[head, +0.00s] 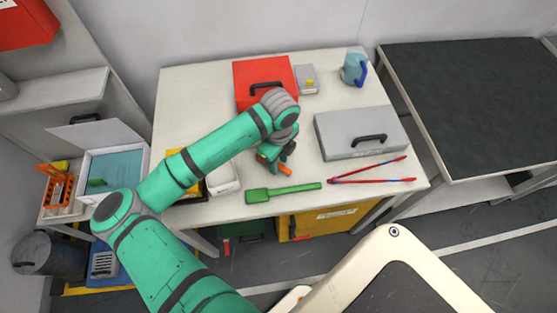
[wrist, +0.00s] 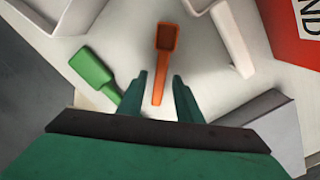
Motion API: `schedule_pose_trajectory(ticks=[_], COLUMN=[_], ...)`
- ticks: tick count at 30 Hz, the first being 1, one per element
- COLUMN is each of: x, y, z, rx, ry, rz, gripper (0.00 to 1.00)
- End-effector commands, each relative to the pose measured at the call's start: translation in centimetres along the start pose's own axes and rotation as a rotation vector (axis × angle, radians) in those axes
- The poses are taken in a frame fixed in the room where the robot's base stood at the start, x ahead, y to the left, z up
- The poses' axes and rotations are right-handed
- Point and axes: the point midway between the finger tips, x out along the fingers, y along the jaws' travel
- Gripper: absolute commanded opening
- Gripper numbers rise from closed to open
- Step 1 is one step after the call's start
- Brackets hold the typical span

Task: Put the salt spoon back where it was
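An orange scoop (wrist: 165,40) lies on the pale table in the wrist view, its handle running back between my two fingers. In the head view only a small orange part (head: 286,171) of it shows beside my gripper (head: 268,160). My gripper (wrist: 161,80) is open, with a gap on each side of the handle. A green scoop (head: 284,192) lies near the table's front edge; it also shows left of my fingers in the wrist view (wrist: 93,69). No label shows which scoop is the salt spoon. My arm hides part of the table.
A red case (head: 246,100), a small grey scale (head: 306,86) and a blue mug (head: 352,72) stand at the back. A grey case (head: 340,146) and red-blue tongs (head: 372,180) lie to the right. A white tray (head: 226,187) is left of my gripper; an open white box (head: 134,163) stands further left.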

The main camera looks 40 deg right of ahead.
Motion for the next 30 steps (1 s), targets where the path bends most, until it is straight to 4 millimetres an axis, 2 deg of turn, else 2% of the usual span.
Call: schedule_pose_trajectory(ticks=[5,8,21,25,30], x=[-0.4,-1.5,-9.6,-11.2,-12.1], y=[0.0,-0.1,-0.1,-0.1,0.0], z=[0.0,0.0,0.0,0.0,0.0], rx=[0.001,0.001,0.001,0.001,0.0], ry=[0.0,-0.001,-0.002,-0.002,-0.001], rz=[0.0,-0.002,-0.002,-0.001,0.0], gripper=[0.32,0.32,0.32,0.32,0.32])
